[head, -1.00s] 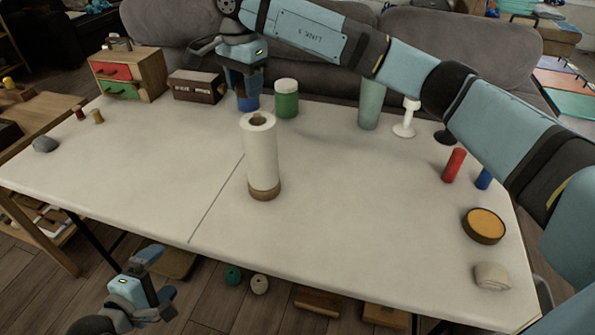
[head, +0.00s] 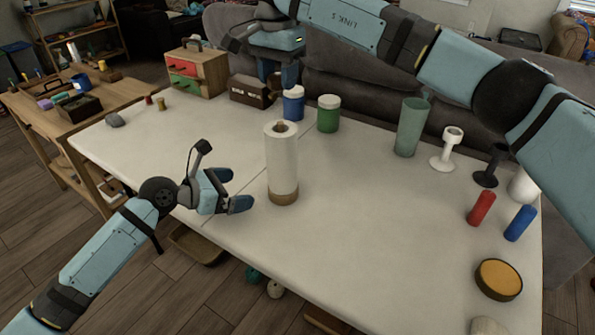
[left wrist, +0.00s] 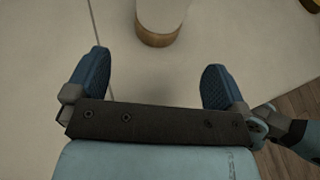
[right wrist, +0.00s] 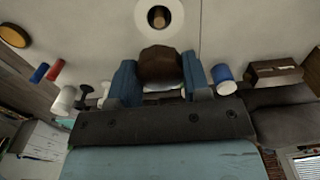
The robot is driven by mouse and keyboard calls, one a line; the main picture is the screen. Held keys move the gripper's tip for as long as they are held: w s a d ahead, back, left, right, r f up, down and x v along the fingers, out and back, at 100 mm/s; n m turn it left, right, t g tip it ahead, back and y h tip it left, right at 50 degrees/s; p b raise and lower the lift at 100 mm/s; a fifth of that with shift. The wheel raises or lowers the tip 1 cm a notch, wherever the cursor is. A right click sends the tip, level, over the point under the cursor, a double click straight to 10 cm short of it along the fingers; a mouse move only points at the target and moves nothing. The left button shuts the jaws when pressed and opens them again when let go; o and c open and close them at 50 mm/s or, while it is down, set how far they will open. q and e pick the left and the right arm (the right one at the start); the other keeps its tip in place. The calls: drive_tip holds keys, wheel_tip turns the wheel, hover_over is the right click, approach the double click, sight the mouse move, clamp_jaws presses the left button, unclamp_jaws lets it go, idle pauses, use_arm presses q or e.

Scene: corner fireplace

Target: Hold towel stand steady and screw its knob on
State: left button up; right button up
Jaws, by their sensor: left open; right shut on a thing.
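The towel stand (head: 282,155) stands upright mid-table, a white paper roll on a round wooden base (head: 284,198). The top of its wooden post (head: 281,128) shows bare. My left gripper (head: 231,189) is open just left of the roll, low over the table. The left wrist view shows the base (left wrist: 158,37) ahead of its parted fingers, apart from them. My right gripper (head: 280,76) is beyond and above the stand. In the right wrist view it is shut on a dark brown knob (right wrist: 160,65), apart from the post (right wrist: 158,16). The head view does not show the knob.
Behind the stand are a blue-labelled jar (head: 293,105), a green jar (head: 328,115) and a brown box (head: 250,92). A green tumbler (head: 410,128) and a white stand (head: 447,150) are at the right.

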use_arm(q)
drive_tip(key=shift+d+r, duration=0.1)
use_arm(e)
drive_tip(key=shift+r, duration=0.1)
use_arm(q)
drive_tip(key=x, duration=1.2)
use_arm(e)
drive_tip(key=shift+s, duration=0.1)
use_arm(q)
drive_tip(key=c, duration=1.1)
use_arm(e)
hover_over(280, 123)
drive_tip(key=shift+f, duration=2.5)
drive_tip(key=shift+f, duration=0.95)
drive_tip(key=shift+f, duration=0.55)
